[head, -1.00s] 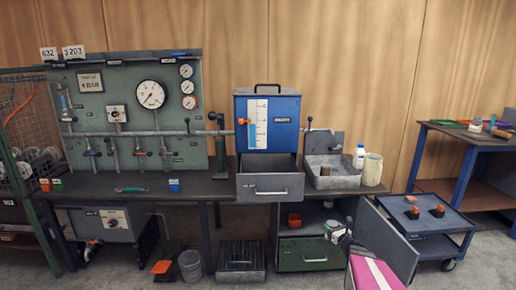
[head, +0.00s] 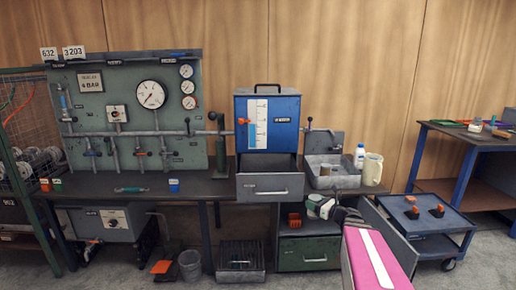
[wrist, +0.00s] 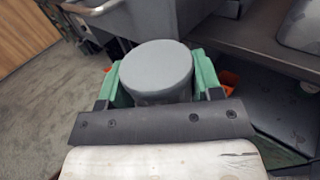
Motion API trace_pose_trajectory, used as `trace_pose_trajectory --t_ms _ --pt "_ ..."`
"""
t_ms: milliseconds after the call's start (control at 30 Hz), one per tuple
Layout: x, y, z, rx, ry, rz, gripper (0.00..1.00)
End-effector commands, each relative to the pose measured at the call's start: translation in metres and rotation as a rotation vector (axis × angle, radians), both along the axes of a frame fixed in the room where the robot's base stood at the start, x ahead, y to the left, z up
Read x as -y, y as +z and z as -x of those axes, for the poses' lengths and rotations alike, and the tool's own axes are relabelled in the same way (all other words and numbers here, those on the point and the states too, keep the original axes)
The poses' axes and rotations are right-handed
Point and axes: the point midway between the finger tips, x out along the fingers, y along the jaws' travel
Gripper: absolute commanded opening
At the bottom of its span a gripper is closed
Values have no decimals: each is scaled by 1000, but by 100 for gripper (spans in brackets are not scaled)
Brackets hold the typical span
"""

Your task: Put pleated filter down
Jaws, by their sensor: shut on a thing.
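The pleated filter (wrist: 156,68) appears in the wrist view as a grey cylinder with a smooth round end towards the camera; its pleats do not show. My gripper (wrist: 157,88) is shut on it, with a green finger on each side. In the head view my gripper (head: 321,207) is in front of the open cabinet under the bench, below the sink. The filter is too small and covered there to make out clearly. In the wrist view it hides what lies directly beyond it.
The cabinet's open door (head: 397,232) stands to the right of my gripper. An orange block (head: 294,220) sits inside, above a green drawer (head: 308,255). A grey drawer (head: 270,186) sticks out at upper left. A blue trolley (head: 445,222) stands at right.

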Motion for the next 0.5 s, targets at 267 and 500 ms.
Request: trace_pose_trajectory --t_ms 267,500 --pt "-48 63 53 2 154 1 33" --pt "-59 76 66 0 196 0 33"
